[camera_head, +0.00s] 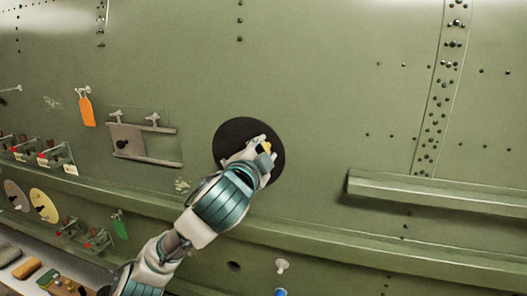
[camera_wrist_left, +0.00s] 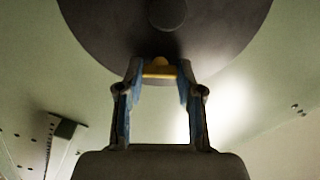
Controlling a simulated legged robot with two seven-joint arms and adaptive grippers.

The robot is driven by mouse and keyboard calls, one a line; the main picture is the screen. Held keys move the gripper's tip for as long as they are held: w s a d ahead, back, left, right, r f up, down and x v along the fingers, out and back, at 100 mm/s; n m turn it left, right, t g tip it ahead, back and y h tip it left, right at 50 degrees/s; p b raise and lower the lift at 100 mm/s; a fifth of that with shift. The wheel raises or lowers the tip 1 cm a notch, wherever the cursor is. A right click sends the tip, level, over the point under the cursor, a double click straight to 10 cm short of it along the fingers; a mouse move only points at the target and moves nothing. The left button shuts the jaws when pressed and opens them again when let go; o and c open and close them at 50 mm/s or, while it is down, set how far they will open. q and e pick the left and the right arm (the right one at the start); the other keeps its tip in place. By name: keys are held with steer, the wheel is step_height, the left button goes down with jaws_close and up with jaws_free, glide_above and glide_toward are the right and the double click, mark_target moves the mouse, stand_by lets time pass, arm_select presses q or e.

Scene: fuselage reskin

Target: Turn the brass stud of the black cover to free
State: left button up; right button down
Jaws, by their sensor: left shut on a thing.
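The black cover (camera_head: 232,136) is a round dark disc on the green fuselage wall, near the middle of the head view. It also fills the top of the left wrist view (camera_wrist_left: 100,30). The brass stud (camera_wrist_left: 157,68) sits at the cover's lower edge in the wrist view, and a bit of it shows in the head view (camera_head: 266,147). My left gripper (camera_wrist_left: 160,75) is shut on the brass stud, with one blue-lined finger on each side of it. In the head view my left gripper (camera_head: 262,150) hides part of the cover. My right gripper is not in view.
An orange tag (camera_head: 86,111) and a grey plate in a railed frame (camera_head: 128,140) are on the wall at left. A green ledge (camera_head: 430,190) sticks out at right. A tray of loose parts (camera_head: 35,270) is at lower left. The wall above the cover is clear.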

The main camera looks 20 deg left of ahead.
arm_select(q)
steer(key=shift+f, duration=0.1)
steer(key=shift+n+b, duration=4.05)
steer(key=shift+n, duration=4.85)
steer(key=o, duration=1.2)
steer(key=shift+c, duration=0.2)
